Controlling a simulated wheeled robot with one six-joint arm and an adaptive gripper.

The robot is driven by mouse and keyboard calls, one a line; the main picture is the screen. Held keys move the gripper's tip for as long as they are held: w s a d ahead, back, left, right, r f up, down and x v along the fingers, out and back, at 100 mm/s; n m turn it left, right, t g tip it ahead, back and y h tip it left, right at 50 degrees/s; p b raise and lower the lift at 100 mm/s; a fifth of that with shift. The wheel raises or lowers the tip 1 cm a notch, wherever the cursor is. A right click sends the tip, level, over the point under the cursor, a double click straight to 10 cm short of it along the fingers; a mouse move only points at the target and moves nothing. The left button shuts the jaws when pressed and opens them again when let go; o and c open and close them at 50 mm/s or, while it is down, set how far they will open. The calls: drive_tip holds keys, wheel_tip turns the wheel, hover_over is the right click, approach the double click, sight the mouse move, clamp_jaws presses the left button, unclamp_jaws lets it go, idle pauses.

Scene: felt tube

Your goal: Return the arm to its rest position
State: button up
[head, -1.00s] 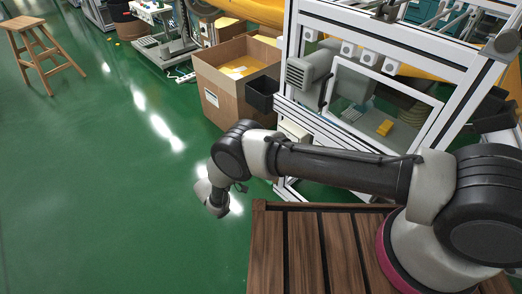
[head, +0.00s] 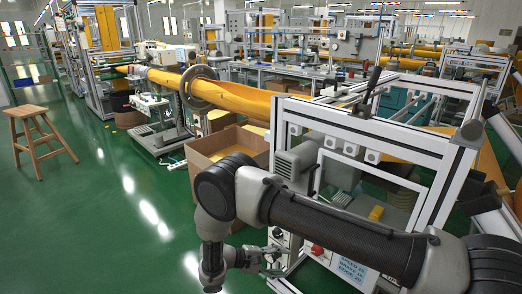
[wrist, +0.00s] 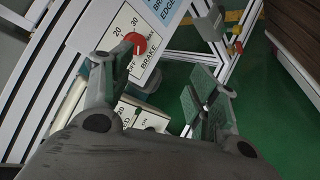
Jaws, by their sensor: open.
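My gripper (head: 262,262) is at the lower middle of the head view, at the end of my bent arm, in front of the white-framed machine (head: 335,140). In the wrist view my gripper (wrist: 160,85) has its two fingers spread wide apart with nothing held between them. Beyond the fingers the wrist view shows a red knob (wrist: 135,43) on a white label plate with numbers and the word BRAKE. The red knob also shows in the head view (head: 317,249), right of the gripper. I cannot tell how close the left finger is to the panel.
A cardboard box (head: 215,150) stands behind my arm. A wooden stool (head: 40,140) is at the left on the green floor (head: 85,230), which is clear between stool and arm. A yellow felt tube (head: 240,98) runs across the back.

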drive_tip(key=s+d+r+g+y, duration=0.1)
drive_tip(key=d+r+g+y, duration=0.2)
drive_tip(key=r, duration=0.6)
drive_tip(key=s+d+r+m+g+y, duration=0.15)
drive_tip(key=d+r, duration=0.35)
drive_tip(key=r, duration=0.5)
drive_tip(key=s+d+r+n+g+y, duration=0.1)
drive_tip(key=d+r+y, duration=0.2)
drive_tip(key=r, duration=0.6)
drive_tip(key=s+d+r+m+t+y, duration=0.3)
drive_tip(key=s+d+r, duration=0.5)
drive_tip(key=r, duration=0.3)
drive_tip(key=s+d+r+m+t+y, duration=0.3)
drive_tip(key=s+d+r+m+t, duration=0.1)
drive_tip(key=s+d+r, duration=0.4)
drive_tip(key=d+r+m, duration=0.1)
drive_tip(key=d+r, duration=0.1)
drive_tip(key=d, duration=0.1)
drive_tip(key=shift+s+r, duration=0.2)
drive_tip(key=shift+r, duration=0.15)
